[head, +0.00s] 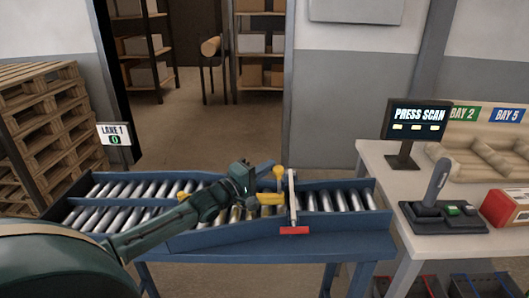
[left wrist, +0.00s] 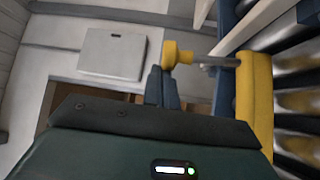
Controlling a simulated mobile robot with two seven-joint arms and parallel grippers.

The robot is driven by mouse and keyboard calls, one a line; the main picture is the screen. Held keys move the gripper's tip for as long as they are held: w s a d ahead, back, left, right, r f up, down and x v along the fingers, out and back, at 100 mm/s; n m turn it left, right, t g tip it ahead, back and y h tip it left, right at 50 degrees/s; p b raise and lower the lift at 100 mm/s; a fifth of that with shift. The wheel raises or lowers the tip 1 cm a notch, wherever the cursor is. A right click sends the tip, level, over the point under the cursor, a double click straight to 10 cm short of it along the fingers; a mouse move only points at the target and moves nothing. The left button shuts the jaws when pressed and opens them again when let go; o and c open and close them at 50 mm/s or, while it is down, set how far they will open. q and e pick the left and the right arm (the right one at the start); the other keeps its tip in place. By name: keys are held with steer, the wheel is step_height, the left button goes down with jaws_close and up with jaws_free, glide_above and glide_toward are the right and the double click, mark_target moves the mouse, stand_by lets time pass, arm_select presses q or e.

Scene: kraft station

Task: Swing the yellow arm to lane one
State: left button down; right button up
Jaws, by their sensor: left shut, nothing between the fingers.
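The yellow arm (head: 270,198) lies over the rollers of the blue-framed conveyor, partly hidden behind my left arm; a yellow stretch also shows further left. A yellow knob (head: 279,173) stands up near its right end. In the left wrist view the knob (left wrist: 172,54) sits on a grey rod that reaches to the yellow arm (left wrist: 255,105). My left gripper (head: 246,174) is shut and empty, just left of the knob. Its fingers (left wrist: 160,84) appear very close to the knob; I cannot tell whether they touch. The Lane 1 sign (head: 115,134) stands at the conveyor's left end.
A white upright with a red foot (head: 294,230) crosses the conveyor right of the yellow arm. A table at right holds a screen reading "PRESS SCAN" (head: 417,118), a control box with a lever (head: 440,208) and a red box (head: 507,207). Wooden pallets (head: 45,125) stand at left.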

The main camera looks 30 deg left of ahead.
arm_select(q)
steer(key=s+m+h, duration=0.1)
steer(key=s+d+g+h, duration=0.1)
steer(key=s, duration=0.1)
steer(key=s+d+m+h, duration=0.1)
steer(key=s+h, duration=0.1)
steer(key=shift+d+f+m, duration=0.25)
steer(key=shift+m, duration=0.05)
steer(key=shift+d, duration=0.1)
arm_select(e)
steer(key=shift+w, duration=0.1)
steer(key=shift+r, duration=0.15)
